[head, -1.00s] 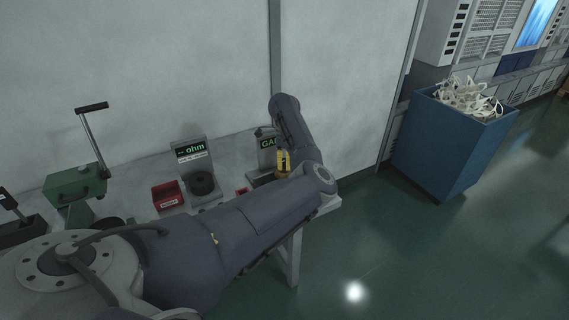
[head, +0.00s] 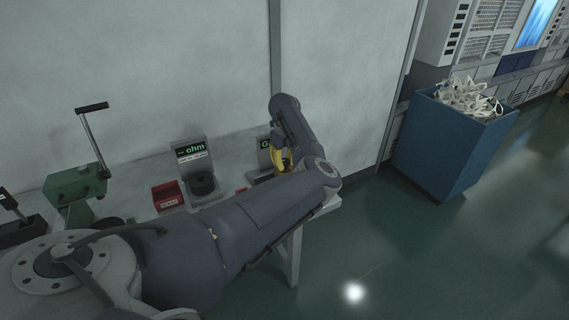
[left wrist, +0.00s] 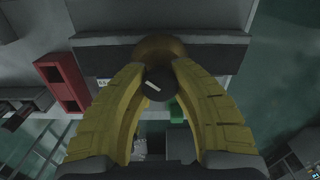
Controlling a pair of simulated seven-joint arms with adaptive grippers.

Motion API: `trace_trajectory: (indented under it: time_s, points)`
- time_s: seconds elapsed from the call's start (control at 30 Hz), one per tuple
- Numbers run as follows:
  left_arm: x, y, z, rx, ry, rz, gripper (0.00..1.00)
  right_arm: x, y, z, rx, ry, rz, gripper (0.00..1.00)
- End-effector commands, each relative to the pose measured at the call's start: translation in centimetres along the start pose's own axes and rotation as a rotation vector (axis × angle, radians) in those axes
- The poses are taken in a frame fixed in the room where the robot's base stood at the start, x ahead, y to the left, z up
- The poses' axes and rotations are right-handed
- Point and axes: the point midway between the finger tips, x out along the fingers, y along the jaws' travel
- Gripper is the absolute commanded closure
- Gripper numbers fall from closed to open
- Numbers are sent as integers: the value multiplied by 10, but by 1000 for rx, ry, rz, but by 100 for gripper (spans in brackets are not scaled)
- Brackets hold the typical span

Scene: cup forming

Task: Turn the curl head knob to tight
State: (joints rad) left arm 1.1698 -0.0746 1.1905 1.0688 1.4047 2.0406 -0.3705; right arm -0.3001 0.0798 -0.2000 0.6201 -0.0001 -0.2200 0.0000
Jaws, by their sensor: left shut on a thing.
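In the left wrist view a dark round knob (left wrist: 159,85) with a short, slanted white mark sits between my yellow fingertips. A brass-coloured rounded part (left wrist: 160,46) shows just behind it. My left gripper (left wrist: 158,80) is shut on the knob, one finger on each side. In the head view my left gripper (head: 279,160) is at a station with a dark sign starting with "G" (head: 265,143), and my arm hides the knob there. I cannot read any tight marking. My right gripper is not in view.
On the bench left of the gripper are a red bin (head: 167,196), a stand with an "ohm" sign (head: 190,151) and a dark coil (head: 202,184). A green lever press (head: 76,183) stands farther left. A blue bin (head: 447,150) of white scrap stands on the floor at right.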

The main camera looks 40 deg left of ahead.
Motion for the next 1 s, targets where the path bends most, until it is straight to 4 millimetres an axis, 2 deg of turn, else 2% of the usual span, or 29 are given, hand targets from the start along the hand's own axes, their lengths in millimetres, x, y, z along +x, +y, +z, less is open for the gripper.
trace_trajectory:
  time_s: [0.6,1.0]
  points:
    - [-1,0,2,568,-3,2,100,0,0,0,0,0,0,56]
    - [-1,0,2,815,-4,2,100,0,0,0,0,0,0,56]
